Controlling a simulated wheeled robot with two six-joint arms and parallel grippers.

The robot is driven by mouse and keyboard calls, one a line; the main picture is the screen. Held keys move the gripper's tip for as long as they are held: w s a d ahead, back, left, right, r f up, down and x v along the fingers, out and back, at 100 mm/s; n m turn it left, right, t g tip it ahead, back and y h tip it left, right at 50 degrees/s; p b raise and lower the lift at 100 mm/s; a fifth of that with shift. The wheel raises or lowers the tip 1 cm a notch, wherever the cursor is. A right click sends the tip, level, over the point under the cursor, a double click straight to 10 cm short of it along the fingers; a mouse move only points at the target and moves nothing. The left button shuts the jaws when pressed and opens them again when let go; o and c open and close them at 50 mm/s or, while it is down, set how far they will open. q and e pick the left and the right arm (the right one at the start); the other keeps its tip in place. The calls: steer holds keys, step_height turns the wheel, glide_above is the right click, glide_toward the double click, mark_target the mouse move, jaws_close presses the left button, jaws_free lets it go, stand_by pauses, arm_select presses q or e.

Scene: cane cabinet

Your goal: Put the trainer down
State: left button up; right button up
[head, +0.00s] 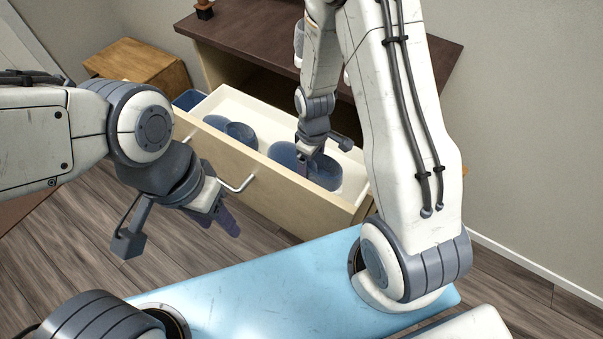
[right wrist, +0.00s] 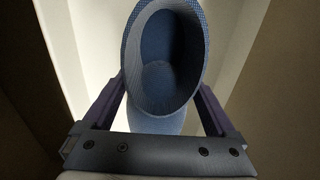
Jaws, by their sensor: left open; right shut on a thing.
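The trainer (right wrist: 140,60) is blue with a woven surface and a dark open collar. In the right wrist view it sits between the two fingers of my right gripper (right wrist: 160,105), which is shut on it. In the head view my right gripper (head: 311,160) reaches down into the open drawer (head: 262,198). The blue trainer (head: 326,173) shows there around the fingers, low in the drawer and partly hidden by them. I cannot tell whether it touches the drawer floor. My left gripper (head: 218,207) is open and empty, in front of the drawer near its handle.
More blue footwear (head: 240,133) lies at the drawer's left end. The dark cabinet top (head: 260,40) is above and behind the drawer. A small wooden cabinet (head: 137,65) stands at the left. A light blue surface (head: 270,285) lies in front, with wooden floor between.

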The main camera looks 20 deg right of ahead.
steer(key=shift+f+b, duration=0.45)
steer(key=shift+f, duration=2.05)
steer(key=shift+f, duration=0.15)
steer(key=o, duration=1.4)
steer(key=shift+c, duration=0.2)
steer(key=shift+r, duration=0.25)
step_height(320, 180, up, 12)
steer(key=p, duration=0.2)
steer(key=shift+f+p, duration=0.1)
steer(key=shift+p, duration=0.3)
